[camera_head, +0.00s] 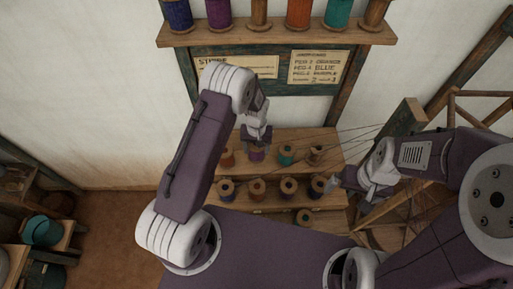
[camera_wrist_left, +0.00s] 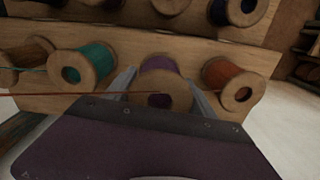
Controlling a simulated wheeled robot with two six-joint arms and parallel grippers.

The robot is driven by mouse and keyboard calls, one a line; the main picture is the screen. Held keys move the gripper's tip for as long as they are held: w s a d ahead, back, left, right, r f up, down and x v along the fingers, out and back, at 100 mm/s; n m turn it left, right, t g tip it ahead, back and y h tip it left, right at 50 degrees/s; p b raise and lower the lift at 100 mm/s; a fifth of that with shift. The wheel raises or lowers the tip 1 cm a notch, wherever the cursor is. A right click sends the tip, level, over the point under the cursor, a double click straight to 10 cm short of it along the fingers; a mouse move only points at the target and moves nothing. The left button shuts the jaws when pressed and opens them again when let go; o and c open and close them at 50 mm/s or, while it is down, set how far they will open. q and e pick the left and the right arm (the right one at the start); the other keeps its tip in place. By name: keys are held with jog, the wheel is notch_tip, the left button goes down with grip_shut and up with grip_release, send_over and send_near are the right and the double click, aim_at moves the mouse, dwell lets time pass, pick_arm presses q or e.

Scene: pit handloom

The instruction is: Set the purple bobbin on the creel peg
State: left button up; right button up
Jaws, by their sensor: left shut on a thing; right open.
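The purple bobbin (camera_head: 257,156) is on the far tier of the stepped wooden creel (camera_head: 310,135), between an orange and a teal bobbin. In the left wrist view the purple bobbin (camera_wrist_left: 159,66) sits between the two fingers, its wooden flange facing the camera. My left gripper (camera_head: 257,148) is shut on it from above. Whether the bobbin sits on a peg or is lifted clear cannot be told; its far side is hidden. My right gripper (camera_head: 334,182) is open and empty, beside the right end of the nearer bobbin row.
A teal bobbin (camera_head: 286,155) and an orange bobbin (camera_wrist_left: 232,82) flank the purple one closely. Threads (camera_head: 365,136) run right from the creel to the loom frame. A high shelf (camera_head: 278,38) holds several bobbins above two written cards (camera_head: 319,67).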

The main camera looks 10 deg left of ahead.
pick_arm(q)
jog(key=shift+a+f+b, duration=0.2)
jog(key=shift+f+b, duration=0.35)
jog(key=shift+f, duration=0.5)
jog(key=shift+d+f+b, duration=0.15)
jog(key=shift+f+b, duration=0.55)
jog(key=shift+f, duration=0.2)
jog(key=o, duration=1.5)
jog(key=shift+o, duration=0.2)
jog(key=shift+o, duration=1.1)
jog(key=shift+r, duration=0.15)
